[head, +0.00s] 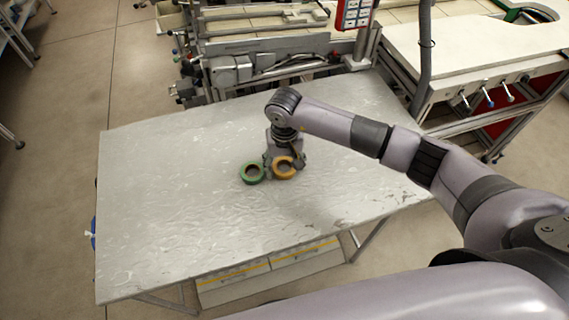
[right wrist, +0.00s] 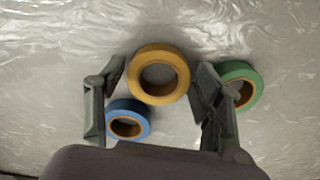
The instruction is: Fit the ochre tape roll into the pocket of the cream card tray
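The ochre tape roll (head: 284,176) lies flat on the grey table in the head view, right of a green roll. In the right wrist view the ochre roll (right wrist: 158,52) sits between and slightly ahead of my right gripper's fingertips (right wrist: 160,68). My right gripper (head: 284,157) is low over the table, open, with the fingers spread on either side of the roll. A narrow gap shows at the right fingertip; contact at the left one is unclear. My left gripper is not in view. I see no cream card tray in either view.
The green roll (head: 251,181) is just outside the right finger in the wrist view (right wrist: 255,86). A blue roll (right wrist: 125,106) lies near the left finger, hidden in the head view. The rest of the table (head: 170,210) is clear. Machinery stands behind it.

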